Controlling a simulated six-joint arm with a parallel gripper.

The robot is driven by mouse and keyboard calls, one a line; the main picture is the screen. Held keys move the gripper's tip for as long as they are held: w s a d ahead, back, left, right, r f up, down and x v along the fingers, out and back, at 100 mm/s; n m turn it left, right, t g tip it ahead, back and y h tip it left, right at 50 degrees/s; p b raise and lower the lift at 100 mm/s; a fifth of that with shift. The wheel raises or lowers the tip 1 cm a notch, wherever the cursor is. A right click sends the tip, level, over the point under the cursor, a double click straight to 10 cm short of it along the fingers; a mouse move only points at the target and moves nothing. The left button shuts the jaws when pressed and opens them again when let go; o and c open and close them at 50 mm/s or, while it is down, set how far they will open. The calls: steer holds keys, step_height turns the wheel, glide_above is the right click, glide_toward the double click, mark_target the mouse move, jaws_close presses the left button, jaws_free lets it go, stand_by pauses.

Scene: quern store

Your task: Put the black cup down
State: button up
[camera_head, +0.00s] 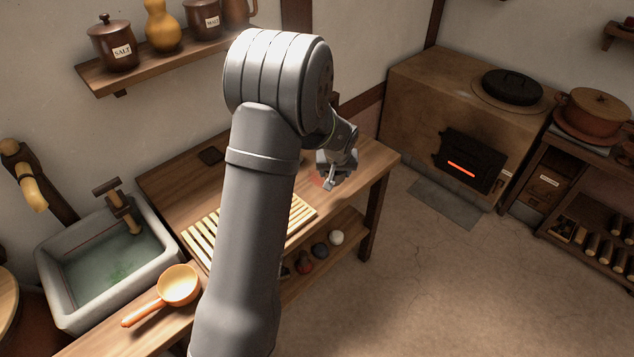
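I see no black cup that I can make out in the head view; my own arm covers much of the wooden counter (358,172). My gripper (331,183) is above the right part of the counter, beyond the arm, with its fingers pointing down. It is small and partly hidden, so I cannot tell whether it is open or shut, or whether it holds anything. A small reddish patch shows beside it at counter level.
A slatted wooden rack (301,214) lies on the counter, partly behind my arm. A stone sink (62,303) and an orange ladle (178,285) are at left. A shelf (165,66) with jars hangs above. A stove (408,88) stands at back right.

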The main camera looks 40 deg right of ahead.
steer(key=w+f, duration=0.1)
steer(key=w, duration=0.1)
steer(key=w+f, duration=0.1)
steer(key=w, duration=0.1)
steer(key=w+f, duration=0.2)
steer(key=w, duration=0.1)
steer(key=shift+a, duration=0.3)
steer(key=shift+f, duration=2.05)
steer(key=shift+f, duration=0.1)
steer(key=o, duration=1)
steer(key=v, duration=1.2)
steer(key=x, duration=1.2)
steer(key=shift+f, duration=0.1)
steer(key=shift+r, duration=0.2)
